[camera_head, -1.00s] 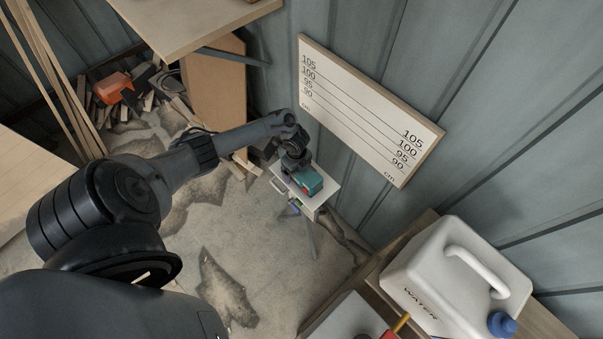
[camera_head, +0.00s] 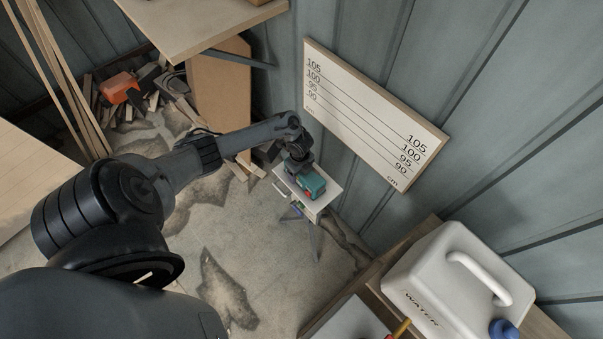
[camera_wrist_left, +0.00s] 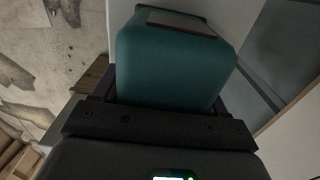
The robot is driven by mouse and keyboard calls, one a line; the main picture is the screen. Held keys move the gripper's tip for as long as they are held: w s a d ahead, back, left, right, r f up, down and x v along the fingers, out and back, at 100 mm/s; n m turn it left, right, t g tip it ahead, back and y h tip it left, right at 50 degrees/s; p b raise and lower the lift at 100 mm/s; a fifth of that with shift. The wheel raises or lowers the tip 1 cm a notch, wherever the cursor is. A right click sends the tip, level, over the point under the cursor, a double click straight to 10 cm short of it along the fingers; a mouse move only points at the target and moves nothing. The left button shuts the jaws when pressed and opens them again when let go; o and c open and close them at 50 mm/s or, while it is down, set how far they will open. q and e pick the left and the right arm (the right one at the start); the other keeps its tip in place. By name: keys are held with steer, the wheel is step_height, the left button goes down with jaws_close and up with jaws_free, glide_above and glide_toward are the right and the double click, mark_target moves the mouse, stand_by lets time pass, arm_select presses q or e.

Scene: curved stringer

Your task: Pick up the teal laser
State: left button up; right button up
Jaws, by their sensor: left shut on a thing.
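The teal laser (camera_head: 312,187) is a small teal box with a reddish patch, at the end of my left arm over a small white stand (camera_head: 326,199). My left gripper (camera_head: 301,174) is shut on it from above. In the left wrist view the teal laser (camera_wrist_left: 175,62) fills the space in front of the dark gripper (camera_wrist_left: 165,98), which hides its near end. Whether the laser touches the stand top is hard to tell. My right gripper does not show.
A white board with cm marks (camera_head: 372,115) hangs on the wall just behind the stand. A white water jug (camera_head: 450,285) stands on a wooden bench at the lower right. A wooden shelf (camera_head: 195,22) juts out at upper left. The floor before the stand is clear.

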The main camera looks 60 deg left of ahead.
arm_select(q)
steer(key=shift+r, duration=0.6)
steer(key=r, duration=0.1)
steer(key=r+p, duration=0.1)
steer(key=r, duration=0.1)
steer(key=shift+w+d+r, duration=0.2)
steer(key=shift+d+r, duration=0.05)
steer(key=shift+d, duration=0.15)
step_height(320, 180, up, 6)
steer(key=p, duration=0.2)
glide_above(323, 183)
steer(key=shift+d+f, duration=0.1)
steer(key=shift+w+d+r, duration=0.1)
steer(key=shift+d+r, duration=0.1)
steer(key=shift+d, duration=0.35)
